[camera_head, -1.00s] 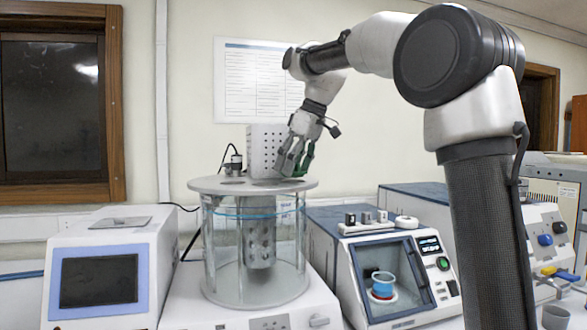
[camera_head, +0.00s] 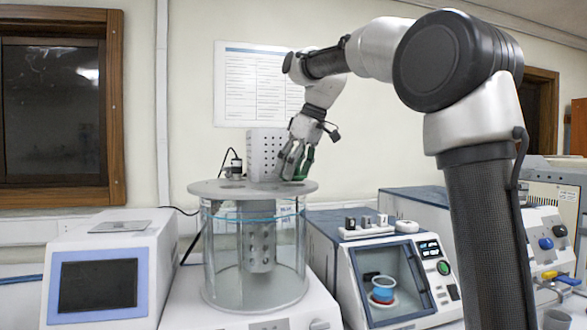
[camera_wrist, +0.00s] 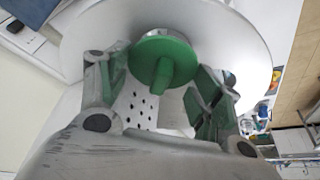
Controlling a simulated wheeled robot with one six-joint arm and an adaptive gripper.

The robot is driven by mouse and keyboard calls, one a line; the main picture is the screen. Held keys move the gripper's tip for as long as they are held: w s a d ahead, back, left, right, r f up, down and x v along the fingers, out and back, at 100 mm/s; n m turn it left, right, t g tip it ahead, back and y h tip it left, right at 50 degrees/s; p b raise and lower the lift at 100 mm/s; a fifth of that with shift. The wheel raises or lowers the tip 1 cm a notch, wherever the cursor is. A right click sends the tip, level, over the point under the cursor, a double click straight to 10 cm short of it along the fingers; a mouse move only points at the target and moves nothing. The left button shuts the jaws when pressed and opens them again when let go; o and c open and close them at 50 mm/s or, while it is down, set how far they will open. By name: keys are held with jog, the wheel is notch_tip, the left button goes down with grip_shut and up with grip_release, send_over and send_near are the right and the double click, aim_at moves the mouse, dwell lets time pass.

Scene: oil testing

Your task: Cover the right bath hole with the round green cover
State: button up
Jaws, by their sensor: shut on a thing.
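The bath is a clear glass cylinder (camera_head: 290,262) with a flat round grey lid (camera_head: 208,188). My gripper (camera_head: 294,177) is low over the right side of the lid. The round green cover (camera_wrist: 147,52) with its green knob (camera_wrist: 163,76) shows between my fingers in the wrist view, over the pale lid (camera_wrist: 235,50). In the head view only a bit of green shows at the fingertips. The right hole is mostly hidden; a grey rim peeks out beside the cover. I cannot tell whether the cover touches the lid.
A perforated grey box (camera_head: 262,152) stands upright on the lid, just left of my gripper. A small black-topped fitting (camera_head: 234,166) with a cable is farther left. A blue-and-white instrument (camera_head: 395,270) stands right of the bath, and a screen unit (camera_head: 100,270) left.

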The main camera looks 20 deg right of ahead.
jog(key=shift+f, duration=0.7)
jog(key=o, duration=0.7)
jog(key=v, duration=1.1)
jog(key=shift+a, duration=0.1)
dwell(0.3)
jog(key=s+d+f+m+h, duration=0.1)
jog(key=s+d+f+m, duration=0.2)
jog(key=s+f, duration=0.6)
jog(key=s+d+f+m+h, duration=0.1)
jog(key=s+d+f+m, duration=0.2)
jog(key=s+f, duration=0.7)
jog(key=s+d+f+m+t+h, duration=0.1)
jog(key=s+d+f+m, duration=0.1)
jog(key=s+d+f, duration=0.3)
jog(key=s+f, duration=0.4)
jog(key=f, duration=0.1)
jog(key=shift+s+d+m, duration=0.4)
